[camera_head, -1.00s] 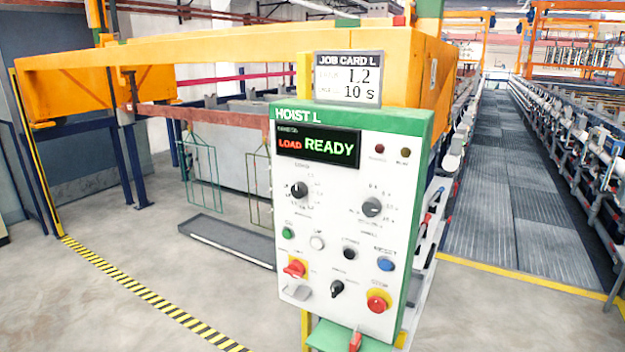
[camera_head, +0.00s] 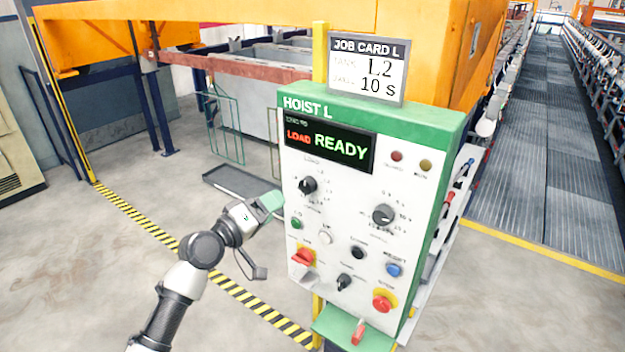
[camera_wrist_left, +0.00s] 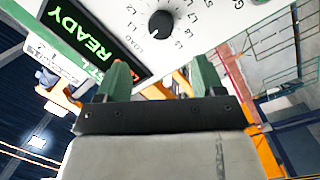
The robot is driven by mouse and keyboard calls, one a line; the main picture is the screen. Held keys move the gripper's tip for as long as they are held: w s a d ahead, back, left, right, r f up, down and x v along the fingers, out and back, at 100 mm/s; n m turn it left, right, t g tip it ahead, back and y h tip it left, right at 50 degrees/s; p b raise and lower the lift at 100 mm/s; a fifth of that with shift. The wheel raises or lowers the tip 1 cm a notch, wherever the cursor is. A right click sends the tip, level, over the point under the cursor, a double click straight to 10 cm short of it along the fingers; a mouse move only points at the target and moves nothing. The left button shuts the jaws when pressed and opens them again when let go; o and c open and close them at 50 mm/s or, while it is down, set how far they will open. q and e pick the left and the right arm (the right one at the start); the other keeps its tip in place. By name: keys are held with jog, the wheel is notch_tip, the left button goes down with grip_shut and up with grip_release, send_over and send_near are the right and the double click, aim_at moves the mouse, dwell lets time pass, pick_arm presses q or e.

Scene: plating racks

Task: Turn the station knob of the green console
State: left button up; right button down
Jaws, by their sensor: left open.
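The green-edged console (camera_head: 375,110) labelled HOIST L stands right of centre in the head view, its display (camera_head: 328,143) reading LOAD READY. The station knob (camera_head: 308,186) is the black dial at its upper left. My right gripper is not in view.
A job card (camera_head: 368,70) above the console reads L2 and 10 s. Open floor lies left of the console.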

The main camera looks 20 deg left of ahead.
aim_at(304, 187)
pick_arm(q)
jog(key=p+x, duration=0.2)
jog(key=x, duration=0.8)
jog(key=shift+w+a, duration=0.1)
jog(key=shift+f, duration=0.1)
jog(key=shift+c, duration=0.3)
jog(key=c, duration=0.9)
jog(key=shift+o, duration=0.2)
jog(key=shift+f+m+b, duration=0.15)
jog(key=shift+m+b, duration=1)
jog(key=shift+m, duration=0.15)
jog(key=m+b, duration=0.2)
jog(key=shift+m+y, duration=0.3)
jog(key=m+b, duration=0.1)
jog(key=m, duration=0.2)
jog(key=shift+r+g, duration=0.2)
jog(key=shift+g, duration=0.1)
jog(key=shift+m+y+b, duration=0.5)
jog(key=shift+m, duration=1)
